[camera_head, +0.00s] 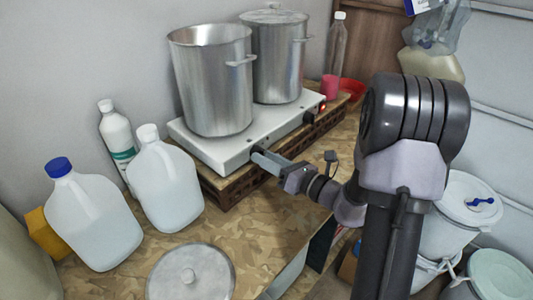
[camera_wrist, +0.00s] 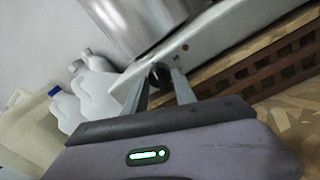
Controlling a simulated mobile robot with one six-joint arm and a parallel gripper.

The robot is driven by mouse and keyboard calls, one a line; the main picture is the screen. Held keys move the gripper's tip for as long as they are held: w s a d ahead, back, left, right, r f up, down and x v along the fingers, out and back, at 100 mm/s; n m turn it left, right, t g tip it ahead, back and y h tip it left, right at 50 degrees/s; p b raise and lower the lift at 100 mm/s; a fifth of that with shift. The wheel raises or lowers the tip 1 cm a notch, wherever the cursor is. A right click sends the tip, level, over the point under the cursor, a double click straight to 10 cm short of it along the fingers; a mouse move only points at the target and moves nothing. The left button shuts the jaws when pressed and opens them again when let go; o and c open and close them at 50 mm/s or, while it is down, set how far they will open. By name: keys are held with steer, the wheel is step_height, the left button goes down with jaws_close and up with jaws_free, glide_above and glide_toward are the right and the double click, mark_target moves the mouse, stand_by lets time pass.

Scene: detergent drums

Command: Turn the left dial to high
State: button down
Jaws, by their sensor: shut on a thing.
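The right dial (camera_head: 308,117) is dark and free, beside a red light (camera_head: 322,107).
The near pot (camera_head: 212,85) and far pot (camera_head: 277,55) rise above the dials. White jugs (camera_head: 95,220) stand left, and a round lid (camera_head: 190,275) lies in front. A brown lattice crate (camera_head: 235,190) supports the hot plate. The counter (camera_head: 265,225) before it is clear.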

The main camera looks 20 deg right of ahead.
steer(key=m+p, duration=1.1)
steer(key=shift+a+m+t, duration=0.1)
steer(key=shift+m+t, duration=0.3)
steer(key=shift+p, duration=0.3)
steer(key=c, duration=1)
jaws_free()
steer(key=shift+s, duration=0.1)
steer(key=v, duration=1.7)
steer(key=shift+s+r+p, duration=0.2)
steer(key=shift+p, duration=0.1)
